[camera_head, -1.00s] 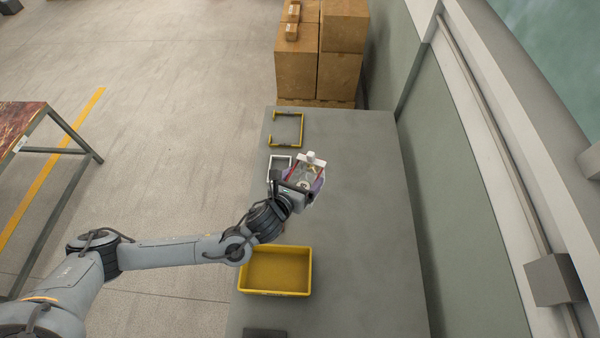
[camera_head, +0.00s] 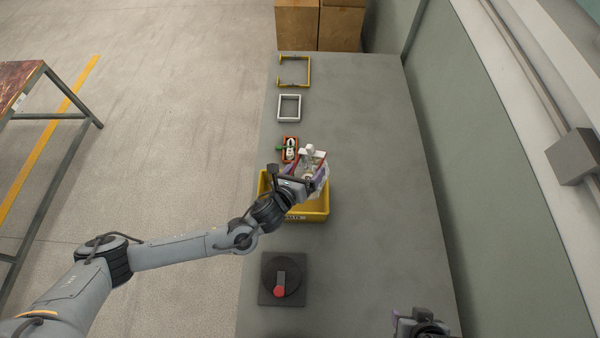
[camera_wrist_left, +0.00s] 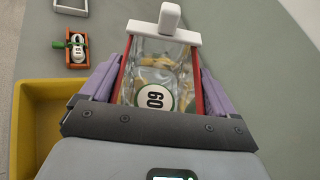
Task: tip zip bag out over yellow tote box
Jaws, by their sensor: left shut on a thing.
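My left gripper (camera_head: 306,178) is shut on the zip bag (camera_wrist_left: 158,75), its purple fingers on either side. The bag is clear with red edges, a white bar and knob at its far end, a round numbered label and yellowish pieces inside. In the head view the bag (camera_head: 313,160) overlaps the back right of the yellow tote box (camera_head: 300,217). In the left wrist view the tote (camera_wrist_left: 22,120) shows at the left, lower than the bag; its inside is mostly hidden. Part of my right gripper (camera_head: 420,323) shows at the bottom edge; its fingers are unclear.
A small orange tray with a green and white item (camera_head: 290,149) sits just behind the tote. A white frame (camera_head: 289,108) and a yellow frame (camera_head: 295,71) lie farther back. A dark plate with a red-knobbed lever (camera_head: 281,281) lies in front.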

